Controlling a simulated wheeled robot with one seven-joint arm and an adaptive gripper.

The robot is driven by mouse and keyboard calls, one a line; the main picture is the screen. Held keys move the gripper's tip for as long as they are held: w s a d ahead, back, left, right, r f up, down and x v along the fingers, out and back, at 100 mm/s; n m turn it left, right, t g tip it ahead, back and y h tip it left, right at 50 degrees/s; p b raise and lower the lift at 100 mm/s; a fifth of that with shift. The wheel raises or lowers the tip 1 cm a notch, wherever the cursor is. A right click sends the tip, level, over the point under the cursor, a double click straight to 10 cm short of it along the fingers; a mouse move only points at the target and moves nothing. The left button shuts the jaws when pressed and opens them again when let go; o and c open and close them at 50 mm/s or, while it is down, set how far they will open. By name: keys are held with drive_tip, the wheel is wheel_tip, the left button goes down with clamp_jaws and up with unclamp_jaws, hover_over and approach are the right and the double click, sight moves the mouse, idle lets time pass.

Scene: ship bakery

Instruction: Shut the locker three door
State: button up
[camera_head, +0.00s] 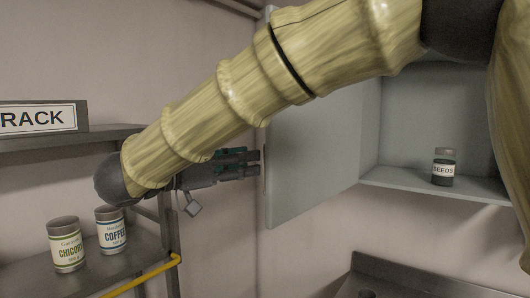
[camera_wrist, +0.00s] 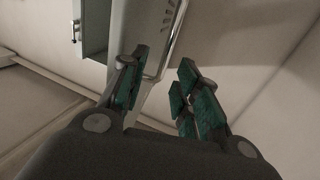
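A grey-blue locker door (camera_head: 310,135) stands open, swung out to the left of its locker (camera_head: 425,115). No number shows on it, so I cannot tell which locker it is. My gripper (camera_head: 256,163) is at the door's left edge, beside a thin upright handle (camera_head: 264,172). I cannot tell whether a finger touches the door. My arm hides the door's upper part in the head view.
A seeds jar (camera_head: 444,167) stands inside the open locker. A rack shelf (camera_head: 140,268) at lower left holds a chicory tin (camera_head: 67,245) and a coffee tin (camera_head: 111,231), near my arm. A yellow rail (camera_head: 150,272) runs along its edge. A dark metal surface (camera_head: 400,284) lies below the locker.

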drive_tip(key=x, duration=0.2)
drive_tip(key=p+x, duration=0.1)
drive_tip(key=x, duration=0.1)
drive_tip(key=p+x, duration=0.1)
drive_tip(key=x, duration=0.1)
drive_tip(key=shift+w+d+f, duration=0.1)
drive_tip(key=shift+w+f, duration=0.2)
drive_tip(key=shift+w, duration=0.25)
drive_tip(key=shift+s+r, duration=0.1)
drive_tip(key=shift+s, duration=0.15)
drive_tip(key=shift+c, duration=0.2)
clamp_jaws()
